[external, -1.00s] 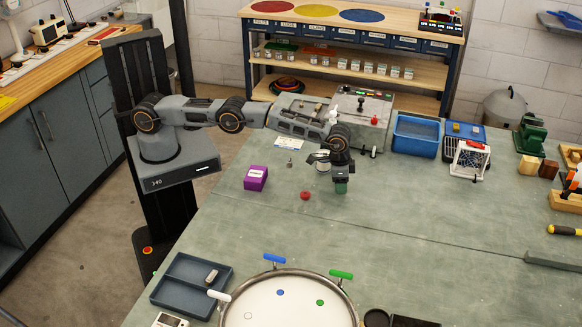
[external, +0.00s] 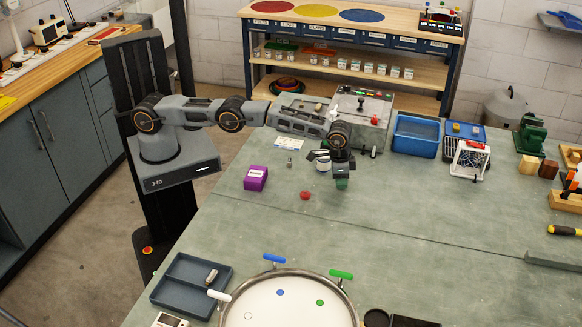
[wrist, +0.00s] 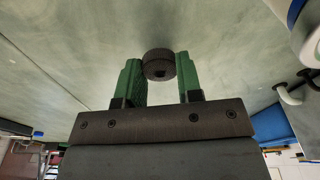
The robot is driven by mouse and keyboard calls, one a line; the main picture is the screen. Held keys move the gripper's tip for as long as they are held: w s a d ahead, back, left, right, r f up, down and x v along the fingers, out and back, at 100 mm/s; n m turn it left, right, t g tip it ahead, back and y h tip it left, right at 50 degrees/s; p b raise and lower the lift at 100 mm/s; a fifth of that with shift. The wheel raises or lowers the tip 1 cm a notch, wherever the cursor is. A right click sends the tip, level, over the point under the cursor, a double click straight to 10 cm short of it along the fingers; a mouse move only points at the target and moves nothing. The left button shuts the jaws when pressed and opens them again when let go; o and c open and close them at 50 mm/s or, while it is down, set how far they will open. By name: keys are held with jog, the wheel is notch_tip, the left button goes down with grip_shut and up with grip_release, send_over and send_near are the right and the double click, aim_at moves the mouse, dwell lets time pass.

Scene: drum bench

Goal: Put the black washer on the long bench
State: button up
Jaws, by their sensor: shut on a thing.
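The washer is hidden or too small to make out in the external view. I cannot tell whether it touches the bench top. A long wood-topped counter (external: 70,52) runs along the left wall; I cannot tell which surface is the long bench.
A purple box (external: 256,178) and a red piece (external: 305,195) stand left of my gripper. A white jar (external: 322,161) is close behind it. A blue bin (external: 416,136) stands at the back. A round white drum (external: 290,308) and a divided tray (external: 180,290) are in front. The bench's right-middle is clear.

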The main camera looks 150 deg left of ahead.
notch_tip(320, 180, up, 2)
jog(key=shift+b, duration=0.3)
jog(key=shift+s+d+r+b, duration=0.2)
jog(key=shift+s+r+b, duration=0.05)
jog(key=shift+b, duration=0.1)
jog(key=s+d+r+b, duration=0.4)
jog(key=s+d+r, duration=0.5)
jog(key=shift+s+d+b, duration=0.2)
jog(key=shift+d+b, duration=0.1)
jog(key=shift+b, duration=0.05)
